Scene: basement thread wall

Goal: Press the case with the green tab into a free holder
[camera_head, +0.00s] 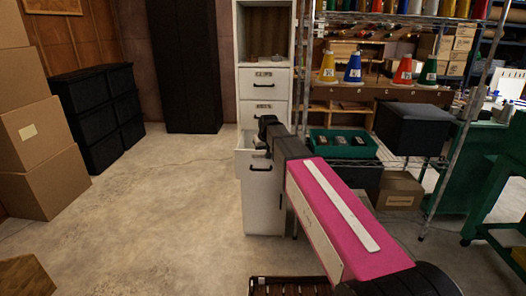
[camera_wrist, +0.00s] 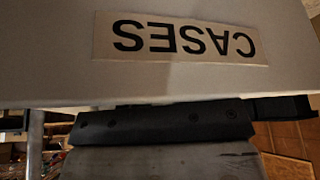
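My gripper (camera_head: 268,125) is dark and sits at the top of a pulled-out drawer (camera_head: 246,143) in the white cabinet. In the wrist view, a pale drawer front with an upside-down CASES label (camera_wrist: 178,38) fills the upper part. A dark bar with screws, apparently part of my gripper, crosses below it. The fingertips are not clear, and I cannot tell whether they hold anything. Several dark cases (camera_head: 338,139) lie in a green tray (camera_head: 365,153) on the wire shelf. No green tab can be made out. No holder can be told for certain.
The white cabinet (camera_head: 262,205) has closed labelled drawers above the open one. Coloured thread cones (camera_head: 352,68) stand above a brown rail (camera_head: 385,93). A black box (camera_head: 412,130) stands right of the tray. Cardboard boxes (camera_head: 40,150) are at left. The floor (camera_head: 150,220) left of the cabinet is clear.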

